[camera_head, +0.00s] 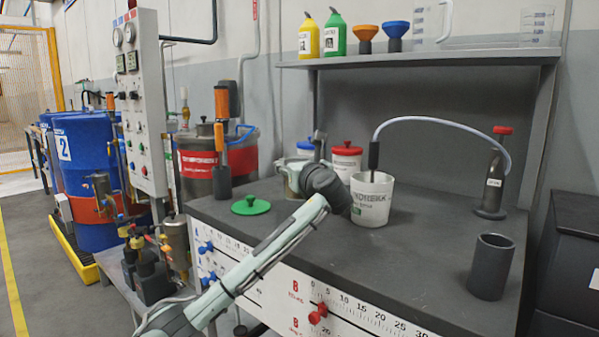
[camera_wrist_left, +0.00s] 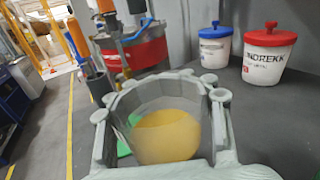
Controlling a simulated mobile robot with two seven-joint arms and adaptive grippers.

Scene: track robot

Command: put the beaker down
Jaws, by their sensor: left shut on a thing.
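My left gripper (camera_head: 303,172) is above the grey bench top (camera_head: 420,262), between the green lid and the white bucket. It is shut around a beaker (camera_head: 290,182), which is mostly hidden behind my wrist in the head view. In the left wrist view the fingers of my left gripper (camera_wrist_left: 160,100) wrap the beaker (camera_wrist_left: 165,133) from both sides. Yellow-orange contents show inside it. Whether its base touches the bench cannot be told. My right gripper is not in view.
A white bucket (camera_head: 372,203) with a hose end stands just right of my gripper. Blue-lidded (camera_wrist_left: 215,47) and red-lidded (camera_wrist_left: 268,58) tubs stand behind. A green lid (camera_head: 251,206) lies left. A dark cylinder (camera_head: 491,268) stands front right. The bench's front middle is clear.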

